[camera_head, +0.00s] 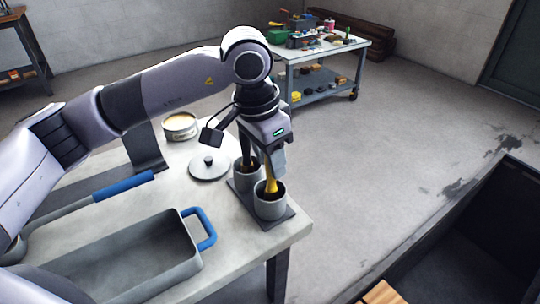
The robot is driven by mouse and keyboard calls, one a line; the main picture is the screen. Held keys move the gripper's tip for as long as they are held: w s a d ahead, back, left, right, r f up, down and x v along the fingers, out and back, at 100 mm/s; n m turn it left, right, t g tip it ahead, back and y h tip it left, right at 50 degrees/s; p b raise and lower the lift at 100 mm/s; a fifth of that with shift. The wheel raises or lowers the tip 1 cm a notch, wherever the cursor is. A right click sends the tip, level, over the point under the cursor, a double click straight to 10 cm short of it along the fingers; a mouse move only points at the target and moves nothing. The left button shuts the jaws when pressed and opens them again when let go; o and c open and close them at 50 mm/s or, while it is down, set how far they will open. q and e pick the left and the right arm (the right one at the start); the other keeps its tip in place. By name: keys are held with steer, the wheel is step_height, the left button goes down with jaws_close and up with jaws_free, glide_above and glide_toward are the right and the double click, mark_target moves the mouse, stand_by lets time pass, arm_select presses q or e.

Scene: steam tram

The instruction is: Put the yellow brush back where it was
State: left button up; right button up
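The yellow brush (270,186) stands in the front grey cup (270,207), its lower end inside the cup. My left gripper (273,168) is directly above this cup, pointing down, with its fingers at the upper part of the brush. One finger shows at the right of the handle; the other is not clear, so I cannot tell whether it grips the brush. A rear grey cup (246,178) holds a dark-handled tool (245,152). Both cups stand on a dark holder plate (284,220) at the table's right edge. My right gripper is not in view.
The table (236,250) also carries a grey bin with blue handles (180,255), a round lid (209,167), an open tin (180,127) and a blue-handled tool (122,188). A loaded cart (350,47) stands behind. A dark pit (480,235) lies at right.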

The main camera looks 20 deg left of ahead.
arm_select(q)
steer(key=shift+o, duration=0.6)
steer(key=shift+r, duration=0.1)
steer(key=shift+r, duration=0.25)
step_height(320, 180, up, 11)
steer(key=s+a, duration=0.1)
steer(key=shift+s+a, duration=0.25)
